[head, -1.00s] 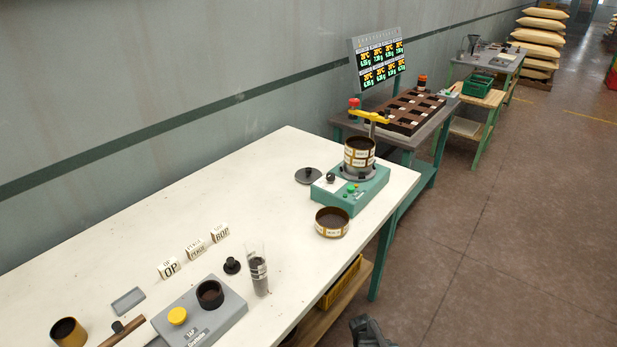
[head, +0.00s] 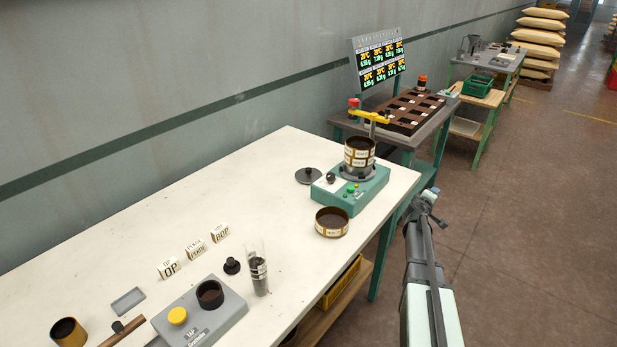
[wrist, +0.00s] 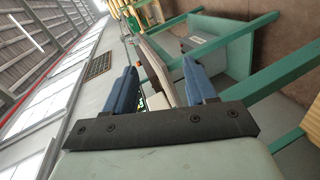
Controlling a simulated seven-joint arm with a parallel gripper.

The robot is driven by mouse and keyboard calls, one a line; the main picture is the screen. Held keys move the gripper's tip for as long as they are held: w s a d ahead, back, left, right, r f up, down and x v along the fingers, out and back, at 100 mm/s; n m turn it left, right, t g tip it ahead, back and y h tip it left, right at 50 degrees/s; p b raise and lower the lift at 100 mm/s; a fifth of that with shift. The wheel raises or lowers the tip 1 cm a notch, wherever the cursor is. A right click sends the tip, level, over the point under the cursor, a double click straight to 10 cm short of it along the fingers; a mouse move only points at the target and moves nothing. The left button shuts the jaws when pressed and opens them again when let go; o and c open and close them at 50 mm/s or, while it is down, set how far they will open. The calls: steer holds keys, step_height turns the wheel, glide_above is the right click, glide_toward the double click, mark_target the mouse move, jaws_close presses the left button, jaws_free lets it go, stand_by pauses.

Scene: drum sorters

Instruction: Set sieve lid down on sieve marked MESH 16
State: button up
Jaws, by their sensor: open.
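The sieve lid (head: 308,176), a dark grey disc with a knob, lies flat on the white table left of the green shaker. A stack of brass sieves (head: 359,153) stands on the shaker under a yellow clamp arm. A separate open brass sieve (head: 332,222) holding dark material sits on the table in front of the shaker. The sieve labels are too small to read, so I cannot tell which is MESH 16. My gripper (head: 429,197) is beyond the table's right edge, apart from all of these. In the wrist view its blue fingers (wrist: 160,84) are open and empty.
The green shaker (head: 350,190) stands at the table's right end. A glass cylinder (head: 258,270), letter blocks (head: 195,250) and a grey tapping device (head: 200,318) occupy the front. A display board (head: 378,62) stands behind. The white table's (head: 230,190) middle is clear.

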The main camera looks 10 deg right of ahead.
steer(key=w+r+n+t, duration=0.2)
steer(key=w+r, duration=0.2)
steer(key=r, duration=0.6)
steer(key=w+a+r+n+t+y, duration=0.1)
steer(key=w+a+r+n+t, duration=0.3)
steer(key=r, duration=0.7)
steer(key=w+a+r+n+t+y, duration=0.1)
steer(key=w+a+r+y, duration=0.1)
steer(key=a+r, duration=0.6)
steer(key=w+a+r+n+t+y, duration=0.1)
steer(key=w+a+r+n+t, duration=0.2)
steer(key=r, duration=1)
steer(key=m+g+y, duration=0.1)
steer(key=g+y, duration=0.5)
steer(key=g, duration=1.4)
glide_above(308, 169)
step_height(308, 169, down, 19)
steer(key=f, duration=0.8)
steer(key=shift+s, duration=0.2)
steer(key=shift+w+d+f, duration=0.1)
steer(key=shift+w+f, duration=0.05)
steer(key=shift+f, duration=1.4)
steer(key=shift+w+f, duration=0.1)
steer(key=shift+f, duration=1.4)
jaws_close()
